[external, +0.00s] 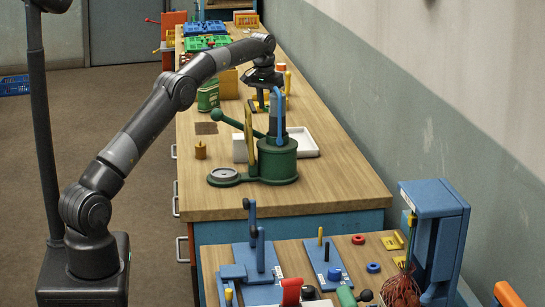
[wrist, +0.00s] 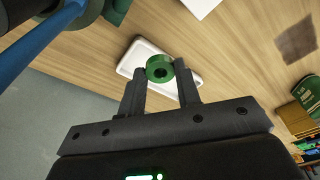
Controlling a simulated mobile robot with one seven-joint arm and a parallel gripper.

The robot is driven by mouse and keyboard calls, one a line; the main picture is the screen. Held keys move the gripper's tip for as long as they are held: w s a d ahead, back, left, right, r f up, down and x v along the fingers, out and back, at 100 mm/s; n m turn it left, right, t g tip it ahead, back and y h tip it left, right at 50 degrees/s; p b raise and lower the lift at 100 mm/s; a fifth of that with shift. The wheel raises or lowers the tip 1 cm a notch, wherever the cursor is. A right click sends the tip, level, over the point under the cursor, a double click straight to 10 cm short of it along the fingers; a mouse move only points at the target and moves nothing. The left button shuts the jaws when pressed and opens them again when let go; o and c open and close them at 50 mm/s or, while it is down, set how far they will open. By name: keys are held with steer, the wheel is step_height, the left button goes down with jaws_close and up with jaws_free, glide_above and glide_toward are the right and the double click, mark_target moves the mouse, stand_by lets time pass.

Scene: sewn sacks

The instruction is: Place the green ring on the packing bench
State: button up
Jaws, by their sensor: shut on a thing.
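The green ring (wrist: 152,64) is a thick ring with a dark hole, held between the two fingertips of my gripper (wrist: 160,69) in the wrist view. My gripper is shut on it, over the long wooden bench (external: 335,185), with a white tray (wrist: 130,65) behind the ring in that view. In the external view my gripper (external: 262,101) is above the far side of the green lever press; the ring cannot be made out there. A second, nearer wooden bench (external: 290,258) stands in front. No label shows which one is the packing bench.
The green lever press (external: 277,160) with a blue upright stands close to my gripper. The white tray (external: 301,143) lies behind it. Blue fixtures (external: 257,258) and a tall blue frame (external: 435,235) crowd the near bench. The long bench's front right is clear.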

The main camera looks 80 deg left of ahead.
steer(key=s+a+f+n, duration=0.3)
steer(key=s+a+f, duration=0.4)
steer(key=s+a, duration=0.3)
steer(key=f, duration=0.6)
steer(key=shift+s+a, duration=0.25)
steer(key=shift+s, duration=0.1)
steer(key=shift+f, duration=2.15)
steer(key=shift+f, duration=0.15)
steer(key=o, duration=0.9)
steer(key=shift+o, duration=0.2)
step_height(320, 180, up, 12)
steer(key=d, duration=0.1)
steer(key=shift+s+d, duration=0.3)
steer(key=shift+d, duration=0.05)
